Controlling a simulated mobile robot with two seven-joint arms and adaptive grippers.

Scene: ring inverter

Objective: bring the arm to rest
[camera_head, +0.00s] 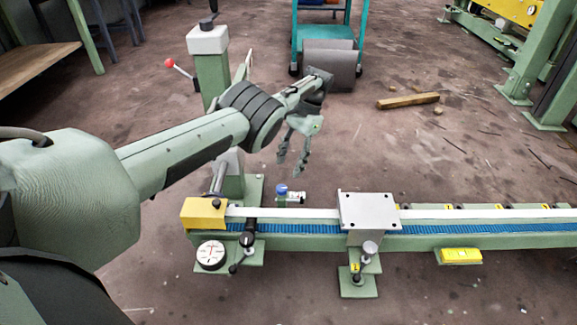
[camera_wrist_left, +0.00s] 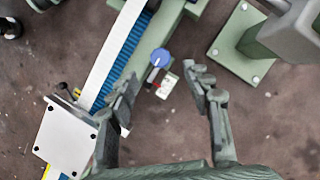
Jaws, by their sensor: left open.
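My left arm comes in from the left in the head view and reaches over the near end of a green bench machine. My left gripper (camera_head: 290,172) hangs above and behind the rail, its fingers pointing down. In the left wrist view the two fingers (camera_wrist_left: 165,88) are spread apart with nothing held between them. A blue knob (camera_head: 282,189) on a small grey fitting is below the fingertips; the blue knob also shows in the wrist view (camera_wrist_left: 161,57), between the fingers and farther down. My right gripper is not in view.
A grey plate carriage (camera_head: 369,211) sits on the blue-toothed rail (camera_head: 480,228). A yellow block (camera_head: 204,213) and dial gauge (camera_head: 211,254) are at its left end. A green post (camera_head: 212,75) with a red-knobbed lever (camera_head: 170,63) stands behind. A wooden bar (camera_head: 408,101) lies on open floor.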

